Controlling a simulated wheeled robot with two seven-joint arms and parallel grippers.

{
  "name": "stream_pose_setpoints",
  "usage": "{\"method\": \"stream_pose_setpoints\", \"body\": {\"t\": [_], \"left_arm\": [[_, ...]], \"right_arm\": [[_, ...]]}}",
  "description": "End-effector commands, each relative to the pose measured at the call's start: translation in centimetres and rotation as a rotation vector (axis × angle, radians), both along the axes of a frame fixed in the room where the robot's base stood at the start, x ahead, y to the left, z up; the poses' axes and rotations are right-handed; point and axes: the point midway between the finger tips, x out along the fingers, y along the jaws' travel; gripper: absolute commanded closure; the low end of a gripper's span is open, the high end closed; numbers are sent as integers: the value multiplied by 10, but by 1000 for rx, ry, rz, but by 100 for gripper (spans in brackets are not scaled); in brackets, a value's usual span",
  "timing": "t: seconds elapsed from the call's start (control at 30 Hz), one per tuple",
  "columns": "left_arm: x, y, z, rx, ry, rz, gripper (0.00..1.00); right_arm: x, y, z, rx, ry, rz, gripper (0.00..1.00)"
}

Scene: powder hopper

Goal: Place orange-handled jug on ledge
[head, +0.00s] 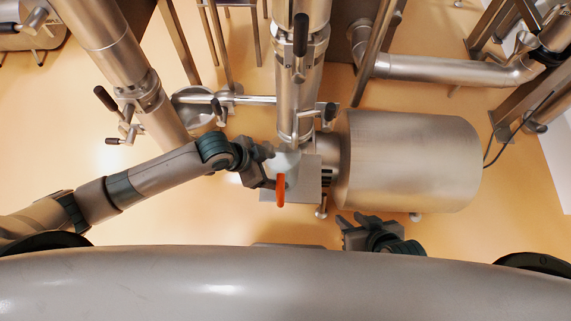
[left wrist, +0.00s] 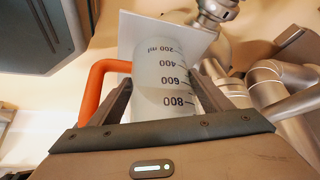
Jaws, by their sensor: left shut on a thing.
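The orange-handled jug (head: 285,160) is a pale, translucent vessel in the middle of the head view, with its orange handle pointing toward me. My left gripper (head: 268,168) is shut on the jug's body. In the left wrist view the jug (left wrist: 160,75) sits between the two fingers, with its handle on the left and its 200 ml end toward a pale flat plate. That plate, apparently the ledge (head: 307,188), shows beneath the jug in the head view. I cannot tell whether they touch. My right gripper (head: 350,217) is open and empty, at lower centre-right.
A large steel cylinder (head: 410,160) lies right of the ledge. A vertical steel pipe (head: 297,90) comes down just behind the jug. A slanted pipe (head: 115,50) with black-handled clamps stands at the left. Open floor (head: 225,225) shows at lower left of the ledge.

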Motion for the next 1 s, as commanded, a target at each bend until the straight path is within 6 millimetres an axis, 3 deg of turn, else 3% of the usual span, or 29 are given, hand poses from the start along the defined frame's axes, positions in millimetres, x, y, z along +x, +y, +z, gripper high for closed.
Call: {"method": "stream_pose_setpoints", "body": {"t": [0.3,0.8,0.83,0.9,1.0], "left_arm": [[15,-35,1,-3,-2,-1,54],[14,-33,-9,-2,-1,-1,54],[14,-33,-8,0,-2,0,21],[14,-33,-8,-1,-1,-1,9],[14,-33,-8,-1,-1,-1,9]], "right_arm": [[4,2,1,9,-22,0,69],[1,6,2,20,-30,6,69],[1,6,2,19,-29,6,69],[1,5,2,18,-28,5,69],[1,5,1,16,-27,5,69]]}}
